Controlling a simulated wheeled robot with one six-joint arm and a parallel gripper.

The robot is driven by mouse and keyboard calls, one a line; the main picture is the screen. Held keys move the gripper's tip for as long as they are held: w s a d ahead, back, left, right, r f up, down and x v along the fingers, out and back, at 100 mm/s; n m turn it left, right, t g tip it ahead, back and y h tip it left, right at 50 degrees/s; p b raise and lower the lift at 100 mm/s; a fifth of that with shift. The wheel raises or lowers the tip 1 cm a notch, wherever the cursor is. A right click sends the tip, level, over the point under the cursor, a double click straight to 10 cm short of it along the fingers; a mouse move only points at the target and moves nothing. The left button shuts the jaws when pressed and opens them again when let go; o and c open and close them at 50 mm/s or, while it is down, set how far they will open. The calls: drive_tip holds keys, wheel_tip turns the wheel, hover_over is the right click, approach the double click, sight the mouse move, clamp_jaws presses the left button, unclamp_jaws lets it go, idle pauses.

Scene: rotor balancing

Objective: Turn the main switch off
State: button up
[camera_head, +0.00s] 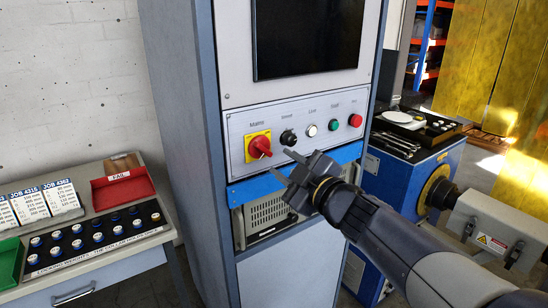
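The main switch (260,146) is a red rotary knob on a yellow square plate, at the left end of the white control panel on the grey-blue cabinet. The label above it reads "Mains". The knob's handle lies slanted, not plainly upright or level. My gripper (281,163) is in front of the panel, to the right of and a little below the switch. Its dark fingers point left towards the switch and appear apart from each other, with nothing between them. Whether a fingertip touches the panel cannot be told.
The panel also holds a black knob (288,138), a white button (312,131), a green button (333,125) and a red button (355,120). A dark screen (305,38) is above. A bench with a red tray (122,190) stands left; a blue machine (385,180) stands right.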

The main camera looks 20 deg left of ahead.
sight(264, 150)
drive_tip(key=v, duration=0.3)
drive_tip(key=shift+s+d, duration=0.1)
drive_tip(key=shift+s, duration=0.05)
drive_tip(key=x, duration=1.1)
drive_tip(key=shift+d, duration=0.1)
idle(0.3)
